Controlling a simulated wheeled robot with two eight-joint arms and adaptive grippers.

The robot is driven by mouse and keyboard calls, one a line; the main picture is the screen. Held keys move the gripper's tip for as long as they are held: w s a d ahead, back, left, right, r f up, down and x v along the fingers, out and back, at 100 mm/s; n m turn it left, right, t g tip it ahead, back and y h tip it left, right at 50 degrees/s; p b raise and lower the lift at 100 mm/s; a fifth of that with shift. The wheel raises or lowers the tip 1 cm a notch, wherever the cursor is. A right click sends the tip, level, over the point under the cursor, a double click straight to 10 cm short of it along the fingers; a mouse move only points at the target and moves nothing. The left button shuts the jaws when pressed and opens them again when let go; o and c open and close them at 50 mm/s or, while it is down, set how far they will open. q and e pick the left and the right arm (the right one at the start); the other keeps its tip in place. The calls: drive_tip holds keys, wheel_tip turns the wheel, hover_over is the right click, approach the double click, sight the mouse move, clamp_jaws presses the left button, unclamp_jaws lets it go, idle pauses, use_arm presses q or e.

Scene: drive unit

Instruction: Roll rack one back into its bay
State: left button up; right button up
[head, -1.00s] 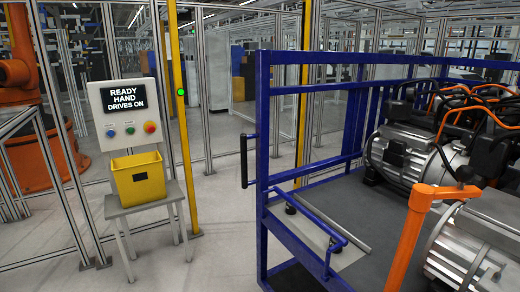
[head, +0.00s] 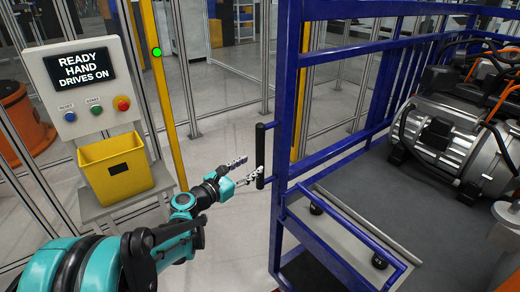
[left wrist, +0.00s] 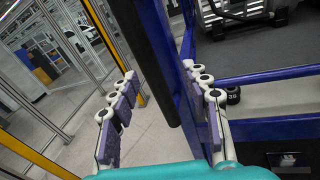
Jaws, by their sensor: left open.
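The blue rack (head: 287,120) stands at the right of the head view, with metal drive units (head: 455,140) on its grey deck. Its black upright handle (head: 260,140) is on the rack's near left post. My left gripper (head: 252,166) is open, its fingertips close to the handle's lower part. In the left wrist view, the handle (left wrist: 145,55) runs between the two spread fingers (left wrist: 160,75). I cannot tell whether either finger touches it. The right gripper is out of view.
A panel (head: 85,85) reading "READY HAND DRIVES ON" and a yellow bin (head: 117,170) on a small table stand at the left. A yellow post (head: 160,90) with a green light and mesh fencing stand behind. Bare floor shows between the table and rack.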

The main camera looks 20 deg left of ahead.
sight(257, 154)
use_arm(q)
drive_tip(key=shift+w+a+r+n+t, duration=0.2)
drive_tip(key=shift+w+a+n, duration=0.25)
drive_tip(key=shift+w, duration=0.15)
drive_tip(key=shift+w+a+r+n+t, duration=0.1)
drive_tip(key=shift+w+a+n+t, duration=0.15)
drive_tip(key=shift+w+n, duration=0.25)
drive_tip(key=b+x, duration=0.1)
drive_tip(key=x, duration=0.5)
drive_tip(key=shift+d+f+b, duration=0.1)
drive_tip(key=shift+b, duration=0.3)
drive_tip(key=shift+w+d, duration=0.2)
drive_tip(key=shift+w, duration=0.3)
drive_tip(key=shift+c, duration=0.3)
clamp_jaws()
